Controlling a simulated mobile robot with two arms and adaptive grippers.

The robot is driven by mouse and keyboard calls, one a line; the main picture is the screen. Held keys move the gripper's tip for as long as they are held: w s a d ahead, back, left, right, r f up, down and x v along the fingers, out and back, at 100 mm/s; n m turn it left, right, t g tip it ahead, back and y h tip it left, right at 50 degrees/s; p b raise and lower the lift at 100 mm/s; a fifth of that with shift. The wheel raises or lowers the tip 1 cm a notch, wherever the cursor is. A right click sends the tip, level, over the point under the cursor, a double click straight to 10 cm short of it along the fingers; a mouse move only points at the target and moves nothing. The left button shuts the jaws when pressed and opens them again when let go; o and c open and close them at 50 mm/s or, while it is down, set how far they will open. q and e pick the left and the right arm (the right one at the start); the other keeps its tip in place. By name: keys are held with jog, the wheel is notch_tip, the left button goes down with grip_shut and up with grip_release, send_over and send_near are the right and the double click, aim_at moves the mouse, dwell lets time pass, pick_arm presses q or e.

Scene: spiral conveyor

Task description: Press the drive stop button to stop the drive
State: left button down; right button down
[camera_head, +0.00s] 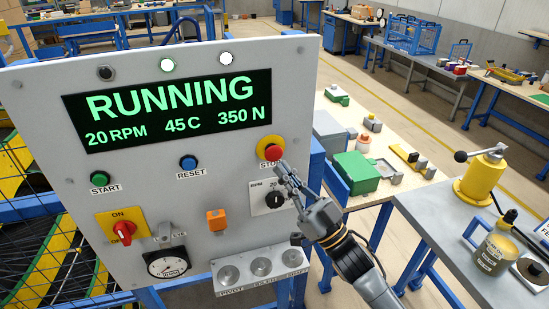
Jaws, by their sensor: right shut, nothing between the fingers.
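The drive stop button (273,152) is a red mushroom head on a yellow ring, labelled STOP, at the right side of the grey control panel (50,140). My right gripper (285,172) is shut and empty. Its fingertips are just below the red button in the picture and overlap its label; I cannot tell whether they touch it. The panel's display (170,108) reads RUNNING, 20 RPM, 45 C, 350 N. My left gripper does not show.
A black RPM knob (274,199) sits just below the stop button, beside my gripper. The panel also has a green start button (99,178), a blue reset button (188,162) and a red ON switch (124,228). A bench (440,215) with a yellow device stands right.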

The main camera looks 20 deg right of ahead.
aim_at(271, 150)
jog(key=shift+w, duration=1)
jog(key=shift+w, duration=0.1)
dwell(0.6)
jog(key=shift+w, duration=0.35)
jog(key=shift+w+b, duration=0.35)
jog(key=shift+w, duration=0.15)
dwell(0.8)
jog(key=shift+s, duration=0.1)
jog(key=shift+s+p, duration=0.3)
jog(key=shift+s, duration=0.55)
